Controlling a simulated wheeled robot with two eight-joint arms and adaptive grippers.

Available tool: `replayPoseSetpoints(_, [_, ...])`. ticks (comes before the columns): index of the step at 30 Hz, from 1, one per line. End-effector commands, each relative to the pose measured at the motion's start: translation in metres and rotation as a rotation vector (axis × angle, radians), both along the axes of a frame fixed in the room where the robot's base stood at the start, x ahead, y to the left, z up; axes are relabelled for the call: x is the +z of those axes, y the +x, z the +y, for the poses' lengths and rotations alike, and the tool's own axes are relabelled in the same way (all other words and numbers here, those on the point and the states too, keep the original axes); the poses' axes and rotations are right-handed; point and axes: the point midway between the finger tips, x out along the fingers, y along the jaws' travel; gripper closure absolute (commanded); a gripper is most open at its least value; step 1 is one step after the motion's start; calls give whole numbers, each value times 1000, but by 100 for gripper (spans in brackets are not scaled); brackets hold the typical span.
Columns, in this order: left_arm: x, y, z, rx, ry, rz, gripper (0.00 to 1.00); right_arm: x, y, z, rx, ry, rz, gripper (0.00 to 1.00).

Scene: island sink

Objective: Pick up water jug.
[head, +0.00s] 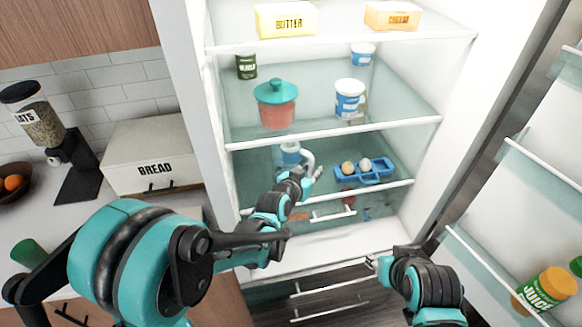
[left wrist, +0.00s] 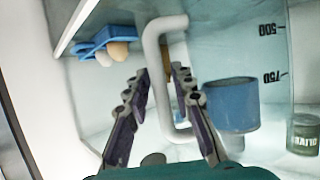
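The water jug (head: 290,150) stands at the back of the fridge shelf below the red pot, partly hidden behind my left gripper. In the left wrist view its clear wall with volume marks (left wrist: 270,45) fills the right side, and its white handle (left wrist: 152,70) runs between my fingers. My left gripper (head: 312,172) reaches in at the handle. Its fingers are apart on either side of the handle, with a gap visible (left wrist: 160,82). My right gripper (head: 374,262) is low in front of the fridge, away from the jug; its finger opening is unclear.
A blue egg tray (head: 372,177) with two eggs sits right of the jug. The shelf above holds a red pot with teal lid (head: 276,105) and a white-blue tub (head: 348,98). The open fridge door (head: 500,215) stands at the right. A bread box (head: 150,150) is left.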

Motion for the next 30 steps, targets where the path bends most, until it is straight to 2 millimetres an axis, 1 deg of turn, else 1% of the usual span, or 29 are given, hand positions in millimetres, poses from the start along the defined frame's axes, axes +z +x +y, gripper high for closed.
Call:
replayPoseSetpoints(5, [0, 0, 0, 0, 0, 0, 76, 1, 0, 0, 0, 0, 0, 60])
replayPoseSetpoints(6, [0, 0, 0, 0, 0, 0, 81, 1, 0, 0, 0, 0, 0, 60])
replayPoseSetpoints(8, [0, 0, 0, 0, 0, 0, 97, 1, 0, 0, 0, 0, 0, 60])
replayPoseSetpoints(9, [0, 0, 0, 0, 0, 0, 100, 1, 0, 0, 0, 0, 0, 60])
replayPoseSetpoints(23, [2, 0, 0, 0, 1, -1, 100, 1, 0, 0, 0, 0, 0, 60])
replayPoseSetpoints(30, [11, 0, 0, 0, 1, -1, 100, 5, 0, 0, 0, 0, 0, 60])
